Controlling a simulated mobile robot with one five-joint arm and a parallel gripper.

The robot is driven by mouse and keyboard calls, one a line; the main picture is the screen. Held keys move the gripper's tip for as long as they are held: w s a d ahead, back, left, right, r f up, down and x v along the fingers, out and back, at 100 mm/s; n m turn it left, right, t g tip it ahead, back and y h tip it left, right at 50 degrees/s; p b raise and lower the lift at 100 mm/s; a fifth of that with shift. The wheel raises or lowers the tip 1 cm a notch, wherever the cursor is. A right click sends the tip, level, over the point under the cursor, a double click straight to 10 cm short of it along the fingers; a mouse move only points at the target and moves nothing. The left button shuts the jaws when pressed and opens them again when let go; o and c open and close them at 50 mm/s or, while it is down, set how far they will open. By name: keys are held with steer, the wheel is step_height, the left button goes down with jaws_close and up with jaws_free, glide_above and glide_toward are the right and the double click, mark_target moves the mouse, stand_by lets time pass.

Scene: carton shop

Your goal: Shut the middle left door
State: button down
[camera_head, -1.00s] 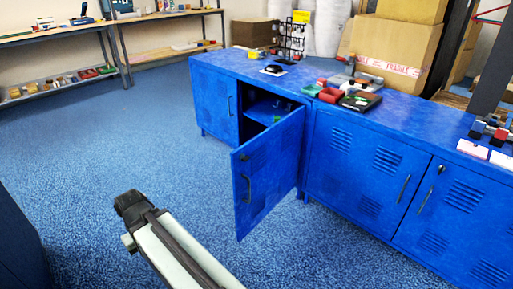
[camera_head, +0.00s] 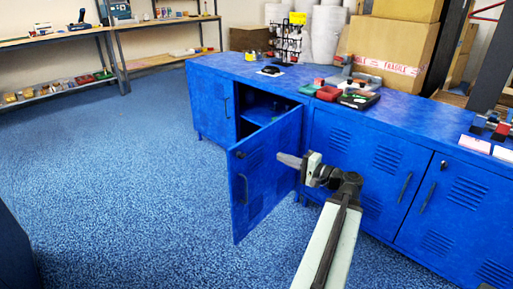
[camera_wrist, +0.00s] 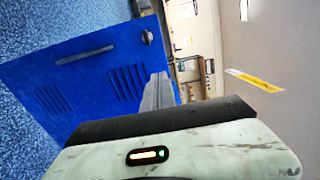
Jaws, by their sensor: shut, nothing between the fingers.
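The middle left door (camera_head: 266,170) of the blue cabinet stands swung open toward the room, with its handle (camera_head: 243,187) near the free edge. Part of the cabinet's dark inside and a blue shelf (camera_head: 266,112) show behind it. My gripper (camera_head: 280,158) is shut and empty, with its fingertips in front of the door's right-hand face in the head view. In the wrist view the door (camera_wrist: 95,80) lies beyond the fingers (camera_wrist: 158,90), with its handle and vents showing. I cannot tell whether the fingertips touch the door.
The cabinet's other doors, such as the one at the right (camera_head: 367,165), are shut. Trays (camera_head: 358,99) and a wire rack (camera_head: 288,42) stand on the blue top (camera_head: 225,67). Cardboard boxes (camera_head: 395,45) stand behind. The blue floor (camera_head: 120,180) at left is clear.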

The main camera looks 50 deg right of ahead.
mark_target(248, 142)
steer(key=w, duration=1.3)
steer(key=shift+w+a+r, duration=0.1)
steer(key=shift+w+a, duration=0.1)
steer(key=shift+w, duration=0.15)
